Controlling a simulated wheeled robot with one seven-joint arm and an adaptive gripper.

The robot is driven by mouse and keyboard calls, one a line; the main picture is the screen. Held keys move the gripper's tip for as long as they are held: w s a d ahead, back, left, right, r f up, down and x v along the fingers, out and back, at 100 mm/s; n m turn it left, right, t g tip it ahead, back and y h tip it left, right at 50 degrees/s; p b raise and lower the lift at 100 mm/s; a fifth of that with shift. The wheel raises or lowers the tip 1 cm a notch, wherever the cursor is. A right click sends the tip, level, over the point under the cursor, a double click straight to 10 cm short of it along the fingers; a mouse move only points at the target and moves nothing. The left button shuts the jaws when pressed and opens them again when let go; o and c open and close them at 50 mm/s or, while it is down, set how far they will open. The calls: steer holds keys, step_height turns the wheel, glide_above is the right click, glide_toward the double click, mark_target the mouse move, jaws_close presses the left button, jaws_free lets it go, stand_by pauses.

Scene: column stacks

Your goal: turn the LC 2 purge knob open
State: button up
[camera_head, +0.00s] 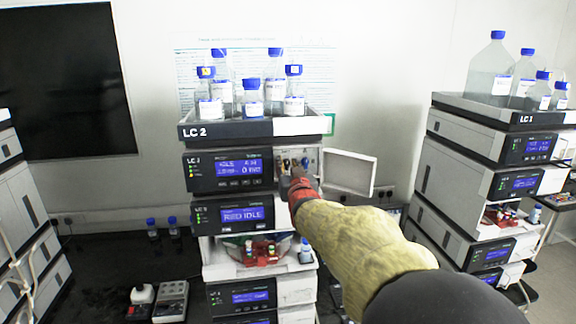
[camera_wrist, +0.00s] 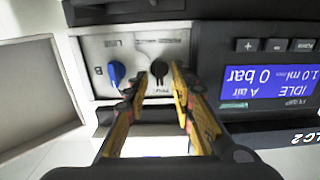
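The LC 2 stack (camera_head: 226,131) stands in the middle of the head view. Its upper module has an open compartment (camera_head: 283,162) beside an IDLE display. The wrist view is upside down and shows the compartment's grey panel (camera_wrist: 90,50) with a black knob (camera_wrist: 159,68) and a blue knob (camera_wrist: 117,73). The small labels are hard to read. My gripper (camera_wrist: 159,84) is open, its two yellow-and-dark fingers apart on either side of the black knob. I cannot tell whether they touch it. In the head view my gripper (camera_head: 296,180) is at the compartment and hides part of it.
The white compartment door (camera_head: 350,173) stands open to the right, close to my arm. Bottles (camera_head: 252,95) stand in the tray on top. A second stack, LC 1 (camera_head: 485,108), is at right. A bench (camera_head: 110,265) with small devices is at left.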

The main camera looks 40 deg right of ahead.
jaws_close()
stand_by(0.6)
